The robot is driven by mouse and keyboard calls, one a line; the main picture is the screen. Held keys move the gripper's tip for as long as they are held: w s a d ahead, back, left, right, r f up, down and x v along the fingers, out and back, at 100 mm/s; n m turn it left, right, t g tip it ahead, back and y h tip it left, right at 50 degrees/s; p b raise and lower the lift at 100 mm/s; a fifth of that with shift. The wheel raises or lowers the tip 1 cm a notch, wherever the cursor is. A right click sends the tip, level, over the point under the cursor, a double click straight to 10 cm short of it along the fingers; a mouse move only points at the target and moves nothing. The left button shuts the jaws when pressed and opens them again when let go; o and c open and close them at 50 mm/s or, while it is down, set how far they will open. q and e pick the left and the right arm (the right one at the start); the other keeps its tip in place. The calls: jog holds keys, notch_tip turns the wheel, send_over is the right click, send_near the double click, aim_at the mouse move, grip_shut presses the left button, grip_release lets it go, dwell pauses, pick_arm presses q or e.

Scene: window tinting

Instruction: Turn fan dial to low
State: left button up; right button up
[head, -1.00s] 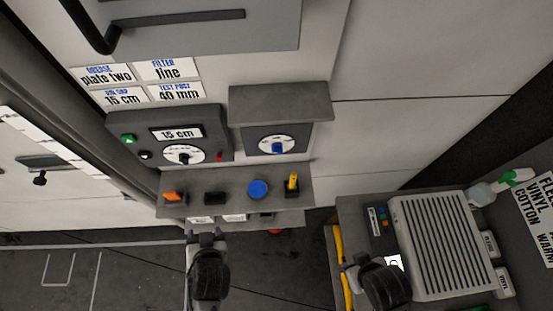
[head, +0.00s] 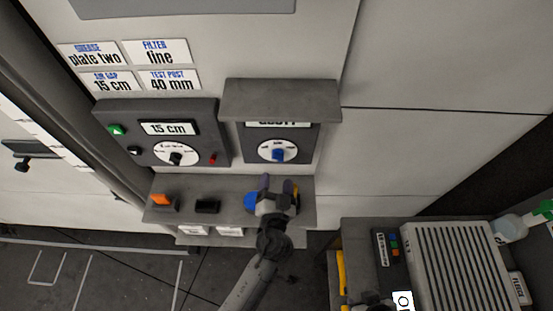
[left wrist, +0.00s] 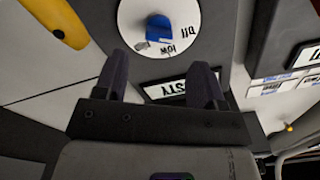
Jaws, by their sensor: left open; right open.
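The fan dial is a blue knob on a white disc (head: 278,152), set on a dark panel under a grey hood. It also shows in the left wrist view (left wrist: 158,30), with the printed word "low" beside the knob; the other lettering is partly cut off. My left gripper (head: 277,184) is open, just below the dial in the head view. Its two fingers (left wrist: 160,80) are apart and empty, short of the knob and not touching it. My right gripper (head: 374,304) is mostly cut off at the bottom edge.
A shelf (head: 180,190) below the dial holds an orange piece (head: 161,199), a black piece (head: 207,206) and a blue round piece (head: 250,201), partly behind my left gripper. A "15 cm" control box (head: 190,107) stands left. A ribbed grey unit (head: 455,260) is at lower right.

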aim_at(277, 161)
pick_arm(q)
jog(key=w, duration=0.5)
jog(key=shift+w+d, duration=0.1)
jog(key=shift+w, duration=0.15)
jog(key=shift+w+p, duration=0.35)
jog(key=shift+w, duration=0.55)
jog(key=c, duration=0.9)
